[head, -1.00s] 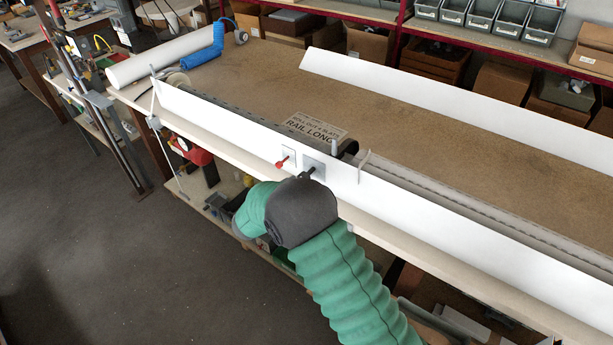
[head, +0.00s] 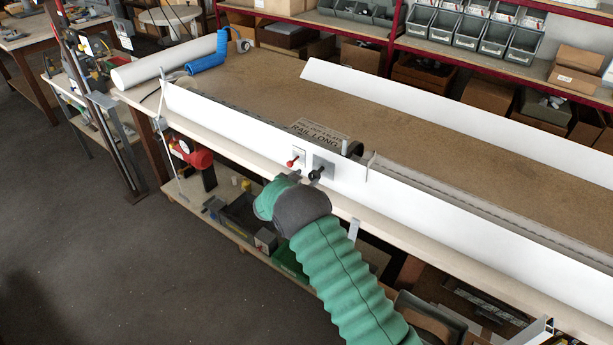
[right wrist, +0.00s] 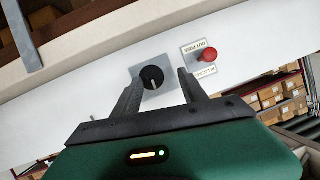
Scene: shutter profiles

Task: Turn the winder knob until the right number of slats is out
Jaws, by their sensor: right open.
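The black winder knob (head: 316,174) sits on a grey square plate on the white front panel (head: 420,205). In the right wrist view the knob (right wrist: 152,77) shows a pale pointer line. My right gripper (right wrist: 158,88) is open and empty, its two fingers pointing at the panel on either side of the knob's lower part; contact cannot be told. In the head view its fingers are mostly hidden by my wrist. Grey slatted material (head: 465,200) lies behind the panel, to the right of the knob. My left gripper is out of view.
A red lever (head: 293,162) with labels is close beside the knob; it also shows in the right wrist view (right wrist: 209,56). A card reading "RAIL LONG" (head: 318,134) lies behind the panel. Another white strip (head: 450,95) lies at the bench's back. A white roll (head: 165,60) lies at the left end.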

